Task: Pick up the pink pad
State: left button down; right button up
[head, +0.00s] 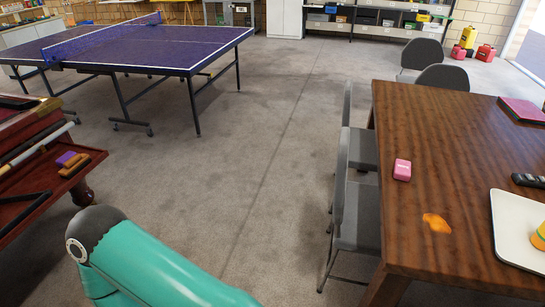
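A small pink block-like pad (402,170) with rounded edges lies on the brown wooden table (430,120), close to its left edge. A flat pinkish-red item with a dark edge (522,110), like a book or folder, lies at the table's right side, partly cut off by the frame. A teal link of my own arm shows at the bottom left, well apart from the table. Neither of my grippers is in view.
An orange spill-like patch (437,223), a white tray (508,247) with a yellow-orange item and a black remote (528,181) are on the table. Grey chairs (358,205) line its left side. A table-tennis table (150,45) stands back left; carpet between is clear.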

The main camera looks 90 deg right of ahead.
aim_at(402, 168)
jog(key=u, duration=0.4)
jog(key=i, duration=0.45)
jog(key=z, duration=1.6)
jog(key=i, duration=0.2)
jog(key=z, duration=1.9)
jog(key=k, duration=0.55)
jog(key=z, duration=0.35)
jog(key=i, duration=1.55)
jog(key=u, duration=0.3)
